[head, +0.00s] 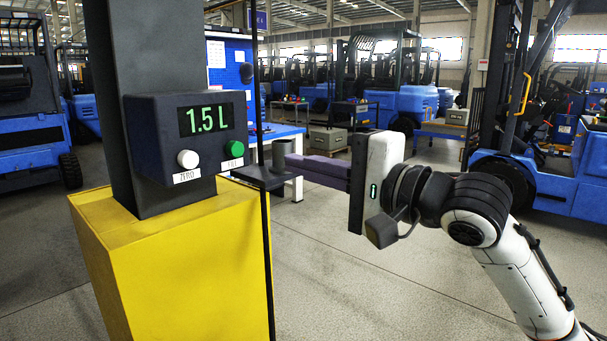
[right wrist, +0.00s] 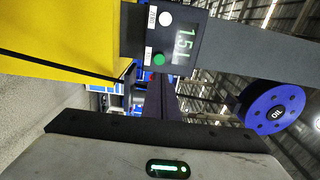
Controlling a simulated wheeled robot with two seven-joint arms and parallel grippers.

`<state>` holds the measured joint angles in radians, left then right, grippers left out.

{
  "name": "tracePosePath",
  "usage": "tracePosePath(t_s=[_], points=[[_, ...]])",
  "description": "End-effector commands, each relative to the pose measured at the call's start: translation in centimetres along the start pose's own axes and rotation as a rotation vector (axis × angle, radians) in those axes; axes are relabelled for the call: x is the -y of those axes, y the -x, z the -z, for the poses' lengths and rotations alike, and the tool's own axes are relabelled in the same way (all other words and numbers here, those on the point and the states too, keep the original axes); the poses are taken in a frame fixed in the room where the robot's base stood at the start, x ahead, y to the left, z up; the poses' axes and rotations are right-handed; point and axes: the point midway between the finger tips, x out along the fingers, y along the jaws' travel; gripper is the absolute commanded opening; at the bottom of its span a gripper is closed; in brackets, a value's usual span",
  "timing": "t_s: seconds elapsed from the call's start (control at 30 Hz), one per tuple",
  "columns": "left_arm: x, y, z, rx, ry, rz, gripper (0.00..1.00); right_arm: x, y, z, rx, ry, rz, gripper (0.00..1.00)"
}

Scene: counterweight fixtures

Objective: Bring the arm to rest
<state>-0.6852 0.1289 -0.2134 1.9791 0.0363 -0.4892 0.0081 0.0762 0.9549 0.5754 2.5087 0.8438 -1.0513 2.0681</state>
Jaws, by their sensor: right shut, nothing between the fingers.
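My right gripper (head: 292,163) reaches in from the right at the height of the control box, its fingers shut and empty, pointing left. The dark control box (head: 155,140) sits on a grey column (head: 150,45) and reads 1.5 L in green. It has a white ZERO button (head: 187,159) and a green button (head: 234,149). The fingertips are to the right of the green button, near a small dark cylinder on a dark ledge (head: 258,178); I cannot tell whether they touch. The right wrist view shows the shut fingers (right wrist: 155,98) beside the box (right wrist: 128,38). My left gripper is not in view.
A yellow base (head: 175,270) stands under the column. A blue round piece marked OIL (right wrist: 272,107) shows in the right wrist view. Behind are a blue workbench (head: 275,133) and blue forklifts (head: 400,100). The grey floor (head: 350,285) in front is open.

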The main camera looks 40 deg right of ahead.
Motion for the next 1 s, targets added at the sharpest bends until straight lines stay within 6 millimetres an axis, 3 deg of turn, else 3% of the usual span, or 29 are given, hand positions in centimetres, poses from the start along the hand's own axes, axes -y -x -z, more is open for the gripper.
tracePosePath(t_s=[0.47, 0.57, 0.67, 0.77, 0.87, 1.0], points=[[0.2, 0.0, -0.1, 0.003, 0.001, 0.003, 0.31, 0.0, 0.0, 0.0, 0.0, 0.0, 0.0, 0.0], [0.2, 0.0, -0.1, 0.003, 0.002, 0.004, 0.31, -0.9, -0.4, 0.3, -0.002, 0.013, -0.014, 0.0], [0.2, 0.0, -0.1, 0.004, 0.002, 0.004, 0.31, -4.3, -1.7, 1.1, -0.01, 0.073, -0.061, 0.0], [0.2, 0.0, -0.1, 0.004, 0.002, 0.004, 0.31, -10.6, -3.4, 1.9, -0.014, 0.19, -0.143, 0.0], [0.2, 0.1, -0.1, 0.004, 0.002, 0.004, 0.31, -18.3, -4.2, 2.1, 0.002, 0.346, -0.241, 0.0], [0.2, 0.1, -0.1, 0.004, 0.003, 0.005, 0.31, -28.9, -3.5, 0.6, 0.067, 0.573, -0.371, 0.0]])
